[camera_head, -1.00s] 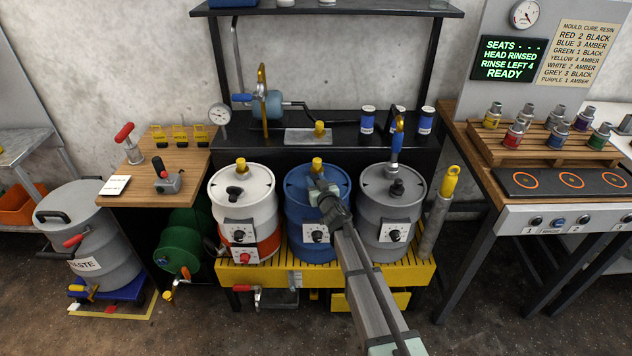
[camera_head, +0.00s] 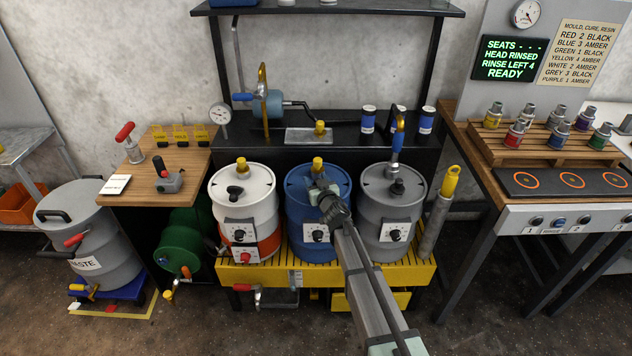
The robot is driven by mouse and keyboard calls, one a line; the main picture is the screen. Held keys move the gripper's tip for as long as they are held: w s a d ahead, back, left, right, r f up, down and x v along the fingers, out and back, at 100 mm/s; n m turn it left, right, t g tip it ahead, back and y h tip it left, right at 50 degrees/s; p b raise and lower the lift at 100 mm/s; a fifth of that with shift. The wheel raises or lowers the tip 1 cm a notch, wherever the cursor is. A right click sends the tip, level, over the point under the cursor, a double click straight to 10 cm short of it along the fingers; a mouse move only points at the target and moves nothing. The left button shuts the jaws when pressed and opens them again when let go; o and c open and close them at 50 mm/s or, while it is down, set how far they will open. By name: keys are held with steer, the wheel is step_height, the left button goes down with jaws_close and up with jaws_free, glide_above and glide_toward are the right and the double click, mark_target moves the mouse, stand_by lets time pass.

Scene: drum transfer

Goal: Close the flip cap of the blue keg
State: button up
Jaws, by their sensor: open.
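The blue keg (camera_head: 305,226) stands upright in the middle of the yellow rack, between the white keg and the grey keg. A yellow cap (camera_head: 318,163) shows at the back of its top. My gripper (camera_head: 319,188) is over the front right part of the keg's top, just in front of the yellow cap. My gripper is open, though its fingers are small and hard to make out. It hides part of the lid, and I cannot tell whether it touches the keg. I cannot tell where the flip cap's hinge is.
The white and orange keg (camera_head: 240,200) stands close on the left. A black bench (camera_head: 345,150) is behind the yellow rack (camera_head: 415,273).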

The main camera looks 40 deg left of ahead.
steer(key=shift+d, duration=0.1)
steer(key=v, duration=1.3)
steer(key=shift+s+d, duration=0.2)
steer(key=shift+s, duration=0.05)
